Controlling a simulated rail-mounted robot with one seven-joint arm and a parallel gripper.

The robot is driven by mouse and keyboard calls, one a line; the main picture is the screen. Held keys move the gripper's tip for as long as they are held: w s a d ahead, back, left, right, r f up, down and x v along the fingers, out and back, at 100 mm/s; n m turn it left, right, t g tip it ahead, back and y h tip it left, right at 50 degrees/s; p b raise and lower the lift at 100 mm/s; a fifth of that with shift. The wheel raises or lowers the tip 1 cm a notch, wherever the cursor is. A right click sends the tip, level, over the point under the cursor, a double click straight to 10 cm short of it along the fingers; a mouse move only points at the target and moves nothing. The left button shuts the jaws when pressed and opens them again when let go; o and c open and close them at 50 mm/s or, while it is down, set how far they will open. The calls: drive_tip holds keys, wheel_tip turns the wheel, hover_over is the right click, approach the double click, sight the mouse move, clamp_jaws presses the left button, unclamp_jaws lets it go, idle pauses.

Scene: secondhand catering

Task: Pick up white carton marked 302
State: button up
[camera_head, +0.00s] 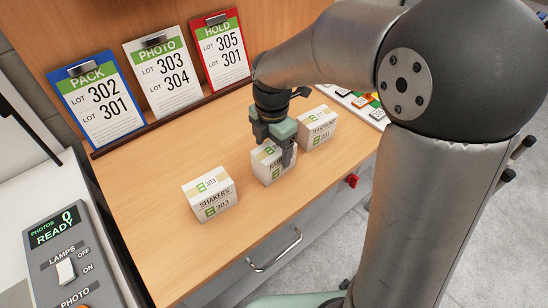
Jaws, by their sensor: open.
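Three white cartons stand in a row on the wooden worktop (155,170). The left carton (209,196) reads SHAKERS 303. The middle carton (268,172) is partly covered by my gripper, and its number is too blocked and small to read surely. The right carton (318,130) seems to end in 301. My gripper (274,149) is open and points down at the middle carton, with its fingers overlapping the carton's top and front in this view. I cannot tell whether they touch it.
Blue PACK (98,105), white PHOTO (164,75) and red HOLD (220,55) clipboards lean at the back; PACK lists lots 302 and 301. A grey control panel (65,255) is at lower left. A tray of small items (358,101) lies right. The left worktop is clear.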

drive_tip(key=f, duration=0.5)
drive_tip(key=shift+s+d+f+p, duration=0.15)
drive_tip(key=shift+s+d+p, duration=0.05)
drive_tip(key=shift+s+p, duration=0.15)
drive_tip(key=c, duration=1.3)
